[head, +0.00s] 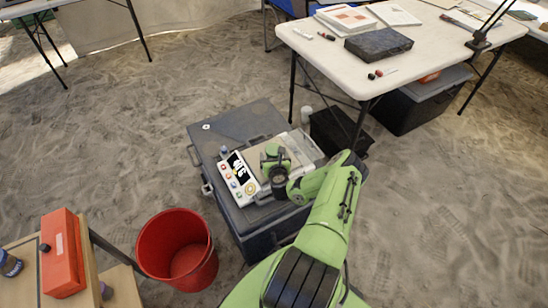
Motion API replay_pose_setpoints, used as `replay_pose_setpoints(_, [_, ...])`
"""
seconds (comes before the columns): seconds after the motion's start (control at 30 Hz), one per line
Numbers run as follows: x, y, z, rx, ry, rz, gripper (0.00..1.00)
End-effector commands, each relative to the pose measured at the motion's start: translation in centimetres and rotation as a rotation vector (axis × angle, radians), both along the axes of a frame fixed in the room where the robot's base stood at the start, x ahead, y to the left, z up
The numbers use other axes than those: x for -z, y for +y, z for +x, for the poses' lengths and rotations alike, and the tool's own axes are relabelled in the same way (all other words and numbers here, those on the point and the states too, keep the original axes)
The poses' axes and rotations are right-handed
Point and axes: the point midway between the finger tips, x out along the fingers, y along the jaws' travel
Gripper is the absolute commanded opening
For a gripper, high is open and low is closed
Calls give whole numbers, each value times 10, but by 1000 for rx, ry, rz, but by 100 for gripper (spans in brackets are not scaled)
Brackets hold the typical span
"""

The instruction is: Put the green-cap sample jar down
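My gripper (272,158) is over the top of a large dark grey case (240,122) on the sandy floor. Its fingers are small and partly covered by the wrist, so I cannot tell whether they are open or shut. I cannot make out a green-cap sample jar; any jar at the fingers is hidden or too small to tell from the green arm. A white panel (226,166) with small coloured items lies on the case, left of my gripper. A flat pale tray-like thing (300,146) lies under and beside my gripper.
A red bucket (176,250) stands left of the case. An orange box (62,256) sits on a wooden stand at lower left. A white table (350,78) with a dark case (379,44) stands at upper right, with black bins underneath. Sandy floor is open at left and right.

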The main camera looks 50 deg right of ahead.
Motion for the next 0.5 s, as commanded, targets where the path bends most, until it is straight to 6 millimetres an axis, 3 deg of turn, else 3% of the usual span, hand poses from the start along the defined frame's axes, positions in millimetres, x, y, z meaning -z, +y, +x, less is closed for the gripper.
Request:
replay_pose_setpoints(0.3, [-6, 2, -1, -2, 0, 0, 86])
replay_pose_setpoints(0.5, [-17, 22, -24, -4, 2, 4, 86])
